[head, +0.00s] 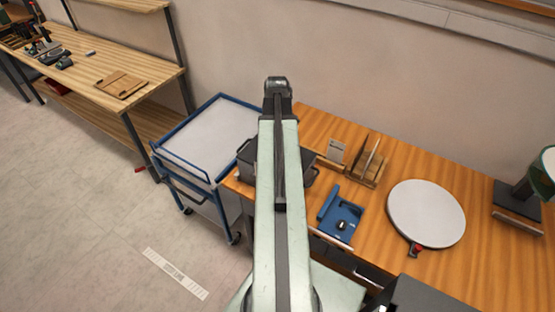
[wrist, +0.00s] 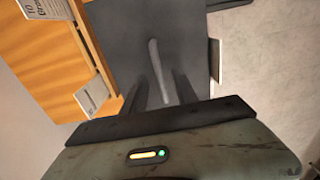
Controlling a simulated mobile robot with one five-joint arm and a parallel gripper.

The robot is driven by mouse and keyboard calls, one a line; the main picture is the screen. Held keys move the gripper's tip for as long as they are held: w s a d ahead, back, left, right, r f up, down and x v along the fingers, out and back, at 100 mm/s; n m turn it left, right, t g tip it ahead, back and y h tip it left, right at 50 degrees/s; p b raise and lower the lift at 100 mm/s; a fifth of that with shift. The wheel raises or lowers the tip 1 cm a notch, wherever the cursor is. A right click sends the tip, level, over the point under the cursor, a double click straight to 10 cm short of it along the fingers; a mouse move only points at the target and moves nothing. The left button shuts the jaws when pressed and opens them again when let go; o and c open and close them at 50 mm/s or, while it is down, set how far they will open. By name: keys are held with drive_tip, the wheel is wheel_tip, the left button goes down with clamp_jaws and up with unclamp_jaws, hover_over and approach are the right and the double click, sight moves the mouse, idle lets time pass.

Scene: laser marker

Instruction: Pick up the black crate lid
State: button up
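The black crate lid (wrist: 120,35) fills the upper middle of the wrist view as a flat dark surface. A lighter grey raised bar, its handle (wrist: 155,58), runs along it. My gripper (wrist: 160,90) is open above the lid, with its dark fingers on either side of the handle. I cannot tell whether they touch it. In the head view the dark crate (head: 249,160) stands on the wooden bench, mostly hidden behind my arm. My gripper's fingers are hidden in that view.
A blue-framed trolley (head: 215,137) stands left of the bench (head: 375,235). Right of the crate are a blue fixture (head: 343,216), a wooden holder (head: 371,170) and a round white plate (head: 426,212). Another workbench (head: 85,70) stands farther left.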

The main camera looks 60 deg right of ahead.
wheel_tip(320, 180, down, 4)
drive_tip(key=shift+r+b, duration=0.2)
drive_tip(key=shift+b, duration=0.85)
drive_tip(key=shift+r, duration=0.2)
drive_tip(key=shift+c, duration=0.3)
clamp_jaws()
